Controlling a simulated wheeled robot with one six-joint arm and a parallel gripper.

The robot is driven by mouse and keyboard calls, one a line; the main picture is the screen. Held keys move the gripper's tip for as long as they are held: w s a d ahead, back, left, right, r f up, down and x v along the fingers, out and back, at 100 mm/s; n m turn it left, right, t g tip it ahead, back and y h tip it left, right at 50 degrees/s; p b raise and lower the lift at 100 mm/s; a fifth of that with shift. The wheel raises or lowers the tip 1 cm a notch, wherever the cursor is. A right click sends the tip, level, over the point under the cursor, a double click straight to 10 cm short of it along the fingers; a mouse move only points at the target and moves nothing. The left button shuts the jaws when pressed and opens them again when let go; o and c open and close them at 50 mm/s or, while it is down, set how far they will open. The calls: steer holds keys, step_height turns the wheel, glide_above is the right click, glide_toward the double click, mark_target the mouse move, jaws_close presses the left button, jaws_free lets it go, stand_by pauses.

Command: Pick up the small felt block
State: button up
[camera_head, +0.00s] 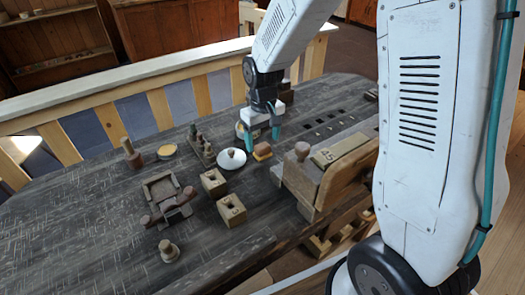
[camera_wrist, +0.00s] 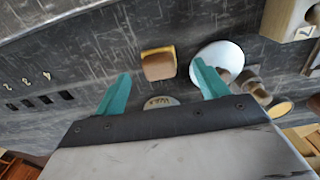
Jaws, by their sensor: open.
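A small block (camera_head: 262,152), brown with a yellow layer, lies on the dark table below my gripper and looks like the felt block. It also shows in the wrist view (camera_wrist: 158,66), ahead of my fingers and roughly centred between them. My gripper (camera_head: 261,137) points down with its teal fingers apart and nothing between them. In the wrist view my gripper (camera_wrist: 161,72) is spread wider than the block. I cannot tell the exact height of the fingertips above the table.
A round tin marked WAX (camera_wrist: 160,101) is close by. Wooden boxes (camera_head: 231,211) stand in front, and a large wooden device (camera_head: 325,175) stands to the right. Numbered slots (camera_wrist: 36,103) lie beyond.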

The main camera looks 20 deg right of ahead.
mark_target(263, 146)
steer(key=f, duration=0.4)
steer(key=shift+w+f, duration=0.25)
steer(key=shift+w, duration=0.05)
steer(key=shift+c, duration=0.3)
steer(key=c, duration=1.1)
